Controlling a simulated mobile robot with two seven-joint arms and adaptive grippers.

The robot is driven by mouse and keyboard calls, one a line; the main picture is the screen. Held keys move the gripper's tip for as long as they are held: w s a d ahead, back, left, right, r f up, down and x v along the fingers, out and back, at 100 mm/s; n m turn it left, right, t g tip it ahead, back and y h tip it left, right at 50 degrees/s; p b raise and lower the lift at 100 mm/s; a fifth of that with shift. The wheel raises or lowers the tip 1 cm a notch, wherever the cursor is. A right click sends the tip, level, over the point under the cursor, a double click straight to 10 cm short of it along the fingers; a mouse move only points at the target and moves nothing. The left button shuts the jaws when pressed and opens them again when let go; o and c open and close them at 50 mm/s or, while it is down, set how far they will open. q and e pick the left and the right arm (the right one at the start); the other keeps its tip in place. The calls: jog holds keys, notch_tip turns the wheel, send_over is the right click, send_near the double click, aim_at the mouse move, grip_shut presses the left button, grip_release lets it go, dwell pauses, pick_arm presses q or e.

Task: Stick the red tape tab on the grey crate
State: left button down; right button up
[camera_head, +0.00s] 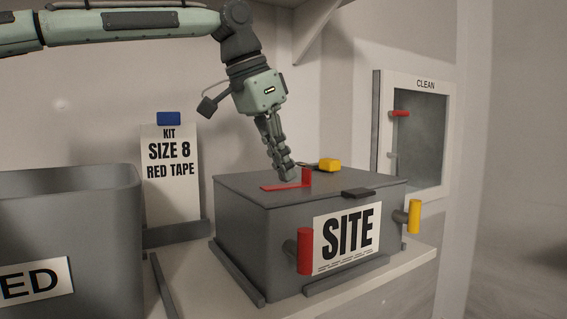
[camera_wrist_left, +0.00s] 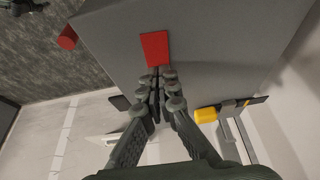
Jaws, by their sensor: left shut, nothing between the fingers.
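The red tape tab (camera_head: 307,178) is on the lid of the closed grey crate (camera_head: 235,230) labelled SITE. In the head view a flat red strip lies on the lid and a short red piece stands up at its right end. In the left wrist view the tab shows as a red rectangle (camera_wrist_left: 155,48). My left gripper (camera_head: 287,176) points down at the lid, shut and empty, its fingertips right beside the tab. In the wrist view the fingertips (camera_wrist_left: 159,76) are at the rectangle's lower edge; whether they touch it I cannot tell.
Red (camera_head: 305,250) and yellow (camera_head: 414,217) handles stick out from the crate. A grey bin (camera_head: 70,215) stands left; a KIT sign (camera_head: 170,185) stands behind. A CLEAN cabinet (camera_head: 418,140) is at right.

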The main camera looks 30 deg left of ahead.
aim_at(284, 186)
pick_arm(q)
jog(key=shift+f, duration=0.45)
dwell(0.6)
jog(key=shift+r, duration=3.55)
